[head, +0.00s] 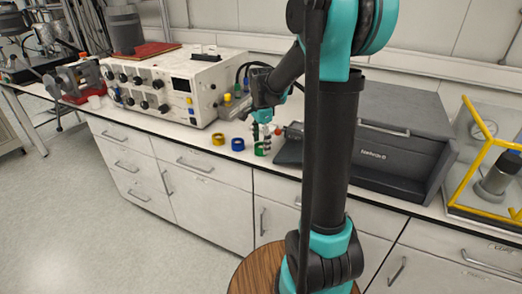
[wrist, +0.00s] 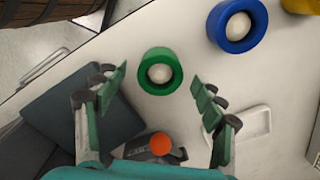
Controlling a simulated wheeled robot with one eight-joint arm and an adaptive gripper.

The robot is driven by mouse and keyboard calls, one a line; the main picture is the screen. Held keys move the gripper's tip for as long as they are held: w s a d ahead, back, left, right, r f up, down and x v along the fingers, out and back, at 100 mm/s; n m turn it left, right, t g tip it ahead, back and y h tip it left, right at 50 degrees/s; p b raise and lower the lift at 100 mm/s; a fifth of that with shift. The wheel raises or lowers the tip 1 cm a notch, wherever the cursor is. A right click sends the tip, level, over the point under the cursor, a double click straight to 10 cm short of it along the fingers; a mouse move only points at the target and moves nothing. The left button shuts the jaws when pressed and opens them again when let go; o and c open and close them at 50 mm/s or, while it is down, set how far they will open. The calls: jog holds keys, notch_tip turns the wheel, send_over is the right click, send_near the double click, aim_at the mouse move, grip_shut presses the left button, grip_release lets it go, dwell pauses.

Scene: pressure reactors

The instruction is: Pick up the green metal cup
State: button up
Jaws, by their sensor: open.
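The green metal cup (wrist: 160,52) stands on the white bench top in the wrist view, with a pale round shape inside it. It also shows in the head view (head: 261,150), near the bench's front edge. My gripper (wrist: 158,82) is open and empty, with its green-padded fingers spread to the left and right of the cup in the picture. In the head view my gripper (head: 264,131) is above the cup. The exact height between fingertips and cup is hard to tell.
A blue cup (head: 238,144) and a yellow cup (head: 218,139) stand to the left of the green one. A white instrument box (head: 165,85) is behind them. A dark grey machine (head: 390,135) stands to the right. An orange-red round part (wrist: 161,144) shows between my fingers' bases.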

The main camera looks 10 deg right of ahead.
jog(key=shift+c, duration=0.3)
jog(key=c, duration=1.3)
